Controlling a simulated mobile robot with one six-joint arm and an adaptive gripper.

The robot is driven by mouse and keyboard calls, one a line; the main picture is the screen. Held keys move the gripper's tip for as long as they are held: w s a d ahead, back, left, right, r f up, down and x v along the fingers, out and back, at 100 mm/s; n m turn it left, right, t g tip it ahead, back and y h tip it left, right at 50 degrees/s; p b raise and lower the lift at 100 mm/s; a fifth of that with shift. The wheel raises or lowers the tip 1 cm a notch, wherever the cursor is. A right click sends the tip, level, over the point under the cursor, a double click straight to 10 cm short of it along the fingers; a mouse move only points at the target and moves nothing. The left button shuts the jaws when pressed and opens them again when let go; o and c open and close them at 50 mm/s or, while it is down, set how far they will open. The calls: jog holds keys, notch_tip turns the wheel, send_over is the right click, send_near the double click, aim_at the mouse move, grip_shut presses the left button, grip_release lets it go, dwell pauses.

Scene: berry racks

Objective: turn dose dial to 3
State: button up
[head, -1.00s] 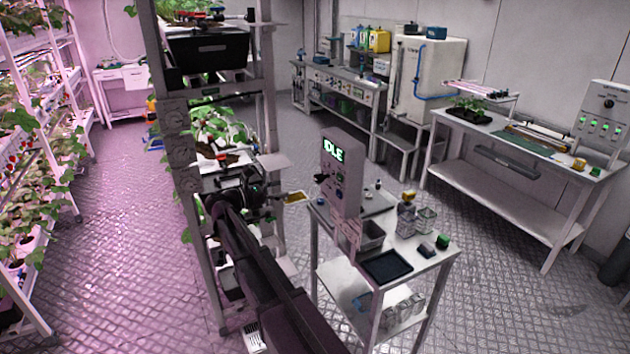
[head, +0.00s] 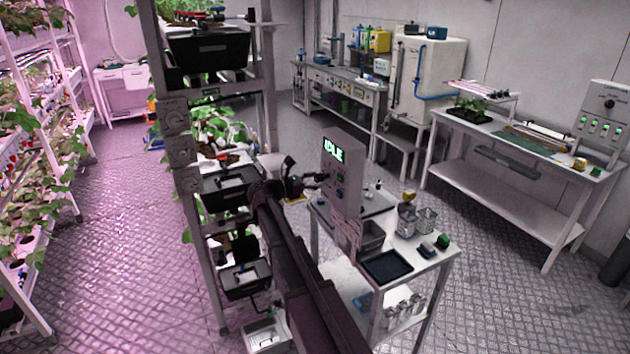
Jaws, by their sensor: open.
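A grey upright panel (head: 343,187) stands on the white cart and shows a lit "IDLE" display (head: 333,150). Small knobs or buttons sit on its face below the display. They are too small to tell which is the dose dial or to read any setting. My dark arm reaches up from the bottom of the picture. My gripper (head: 314,182) is at the left edge of the panel, below the display, and looks empty. Whether it touches the panel cannot be told from this angle.
The cart (head: 414,267) also holds a dark tray (head: 387,267), small jars (head: 427,219) and a green block (head: 443,241). A tall plant rack (head: 185,200) stands close left of my arm. A bench (head: 530,195) stands at the right. The floor between bench and cart is clear.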

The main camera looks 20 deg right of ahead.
jog(key=shift+d, duration=0.15)
grip_shut()
dwell(0.4)
